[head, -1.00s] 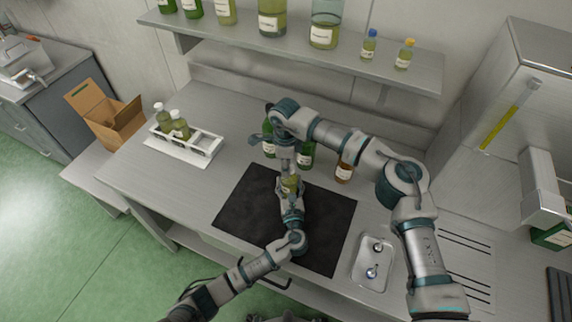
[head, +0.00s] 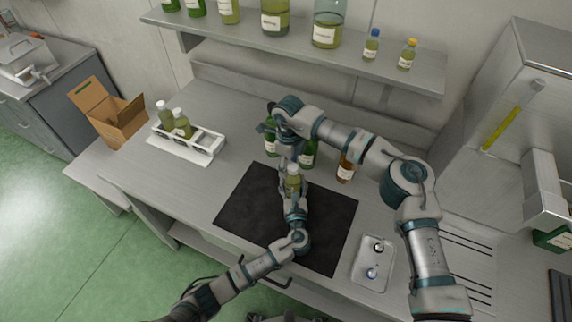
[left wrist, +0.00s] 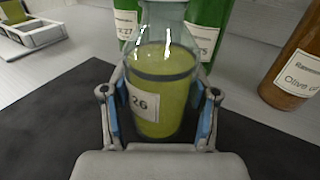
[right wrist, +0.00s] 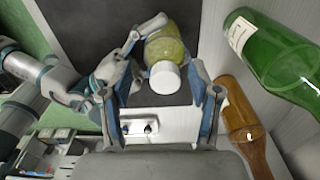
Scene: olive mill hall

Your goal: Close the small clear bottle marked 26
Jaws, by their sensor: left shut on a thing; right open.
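The small clear bottle (left wrist: 165,90) marked 26 holds yellow-green liquid and stands upright in my left gripper (left wrist: 158,110), which is shut on its body. It also shows above the dark mat in the head view (head: 293,185). A white cap (right wrist: 165,78) sits on the bottle's top in the right wrist view; whether it is fully tightened I cannot tell. The bottle's top is out of the left wrist view. My right gripper (right wrist: 165,95) is open, its fingers on either side of the cap and apart from it. In the head view it hangs just above the bottle.
Green bottles (right wrist: 275,55) and a brown bottle (head: 346,167) stand close behind the mat (head: 245,205). A white rack (head: 204,151) with two small bottles is at left. A small tray (head: 362,278) with two small items is at front right. A bottle shelf (head: 350,55) runs above.

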